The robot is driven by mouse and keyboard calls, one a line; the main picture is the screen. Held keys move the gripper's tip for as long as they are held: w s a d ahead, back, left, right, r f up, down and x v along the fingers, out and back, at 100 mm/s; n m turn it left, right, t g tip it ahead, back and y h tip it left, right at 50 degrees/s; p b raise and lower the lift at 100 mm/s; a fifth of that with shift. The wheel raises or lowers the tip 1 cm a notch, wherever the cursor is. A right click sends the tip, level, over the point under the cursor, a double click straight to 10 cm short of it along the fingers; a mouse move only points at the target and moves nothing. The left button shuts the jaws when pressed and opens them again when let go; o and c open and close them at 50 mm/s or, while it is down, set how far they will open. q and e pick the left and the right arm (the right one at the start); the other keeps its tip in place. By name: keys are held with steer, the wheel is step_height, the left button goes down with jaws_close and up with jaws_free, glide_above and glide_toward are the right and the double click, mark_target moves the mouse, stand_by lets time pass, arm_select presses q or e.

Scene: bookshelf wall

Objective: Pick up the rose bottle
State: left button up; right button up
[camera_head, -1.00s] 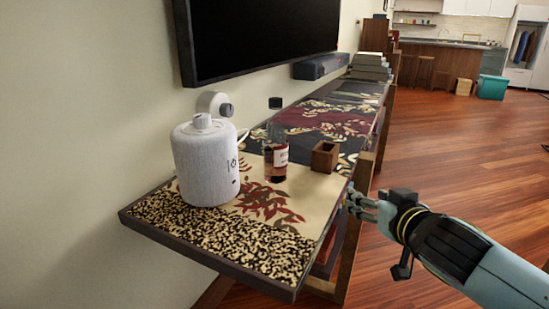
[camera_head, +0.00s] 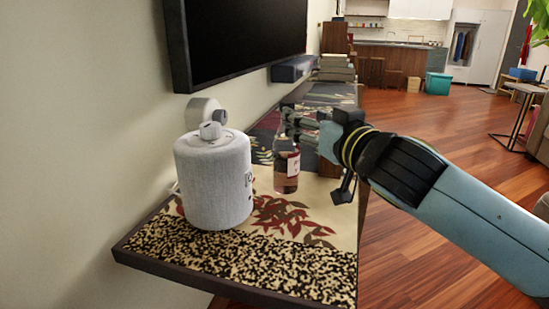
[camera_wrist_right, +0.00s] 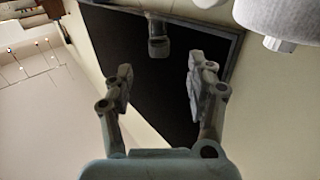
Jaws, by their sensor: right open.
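The rose bottle (camera_head: 287,172) is a clear bottle with reddish contents and a pale label. It stands upright on the patterned shelf top, right of the grey fabric cylinder, in the head view. My right gripper (camera_head: 289,122) is at the bottle's upper end in that view, with its fingers pointing left and covering the bottle's top. Whether it touches the bottle I cannot tell. In the right wrist view the gripper (camera_wrist_right: 159,72) is open. My left gripper is not in view.
The grey cylinder (camera_head: 213,180) stands close left of the bottle. A brown wooden box (camera_head: 328,166) is partly hidden behind my right arm. A black screen (camera_head: 240,40) hangs above the shelf (camera_head: 300,262). Bare patterned surface lies in front of the bottle.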

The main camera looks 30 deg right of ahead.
steer(key=w, duration=0.4)
steer(key=w+d+b, duration=0.1)
steer(key=w, duration=0.1)
steer(key=shift+w+d, duration=0.1)
steer(key=shift+w, duration=0.3)
steer(key=shift+w+d, duration=0.2)
steer(key=shift+w, duration=0.9)
steer(key=c, duration=0.4)
jaws_close()
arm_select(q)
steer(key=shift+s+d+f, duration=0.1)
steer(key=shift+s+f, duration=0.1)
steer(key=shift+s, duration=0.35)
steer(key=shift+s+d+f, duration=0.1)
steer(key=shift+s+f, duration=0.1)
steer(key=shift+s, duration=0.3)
